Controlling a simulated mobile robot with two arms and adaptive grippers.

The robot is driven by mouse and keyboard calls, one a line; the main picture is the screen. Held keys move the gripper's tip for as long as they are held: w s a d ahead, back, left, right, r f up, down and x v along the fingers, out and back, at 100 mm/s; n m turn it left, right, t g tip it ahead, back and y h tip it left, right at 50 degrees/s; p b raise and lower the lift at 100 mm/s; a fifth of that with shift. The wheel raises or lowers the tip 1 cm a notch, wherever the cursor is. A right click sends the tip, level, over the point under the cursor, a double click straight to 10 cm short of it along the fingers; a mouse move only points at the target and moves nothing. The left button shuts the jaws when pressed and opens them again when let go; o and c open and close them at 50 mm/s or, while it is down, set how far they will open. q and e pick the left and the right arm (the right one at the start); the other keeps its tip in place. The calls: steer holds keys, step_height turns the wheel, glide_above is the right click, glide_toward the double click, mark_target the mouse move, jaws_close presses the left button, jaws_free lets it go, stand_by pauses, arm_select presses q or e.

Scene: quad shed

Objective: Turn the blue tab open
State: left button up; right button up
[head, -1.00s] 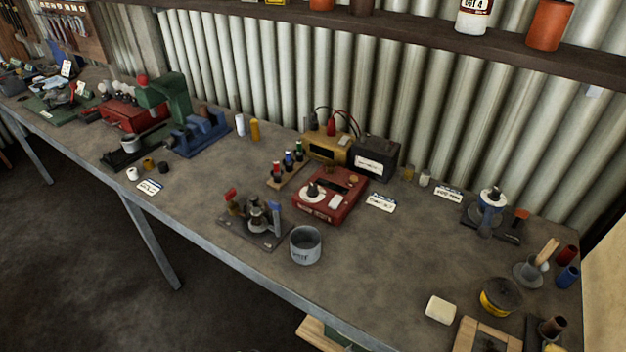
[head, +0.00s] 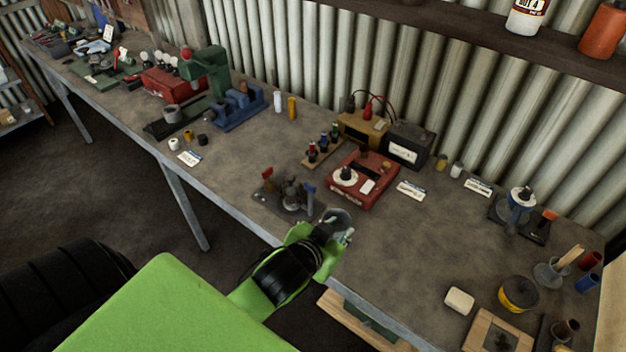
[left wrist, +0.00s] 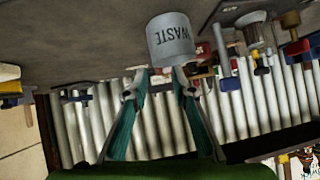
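A small dark fixture (head: 288,195) with an upright blue tab (head: 309,190) on its right and a red tab (head: 267,174) on its left stands near the bench's front edge. An upright blue piece, apparently this tab (left wrist: 229,74), shows right of centre in the upside-down left wrist view. My left gripper (head: 338,232) is at the front edge, right of the fixture and apart from the tab. In the left wrist view its fingers (left wrist: 159,76) are spread with nothing clearly held. A grey WASTE cup (left wrist: 172,40) is just beyond the fingertips, mostly hidden in the head view. My right gripper is out of view.
A red box (head: 362,182) with a white dial stands behind the gripper. Black and yellow boxes, a blue vise (head: 236,110) and label cards stand farther back. A white block (head: 459,300) and yellow tin (head: 518,292) are at right. The bench (head: 400,245) right of the gripper is clear.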

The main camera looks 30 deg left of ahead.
arm_select(q)
steer(key=w+d+r+m+t+h, duration=0.2)
steer(key=w+d+r+t, duration=0.15)
steer(key=r, duration=0.45)
steer(key=w+d+r+m+t+h, duration=0.1)
steer(key=w+d+r+t+h, duration=0.2)
steer(key=r, duration=0.5)
steer(key=w+d+r+m+t+h, duration=0.2)
steer(key=w+r+t, duration=0.1)
steer(key=w+r, duration=0.3)
steer(key=s+d+r+m+g+h, duration=0.4)
steer(key=d+m+g+h, duration=0.2)
steer(key=d+m+h, duration=0.15)
steer(key=s+d+r+m+g+h, duration=0.35)
steer(key=d+m+g+h, duration=0.3)
steer(key=m, duration=0.25)
steer(key=n+g+y, duration=0.4)
steer(key=g+y, duration=0.4)
steer(key=y, duration=1.2)
glide_above(310, 184)
step_height(310, 184, down, 12)
step_height(310, 184, down, 13)
steer(key=p, duration=0.5)
steer(key=shift+f, duration=0.45)
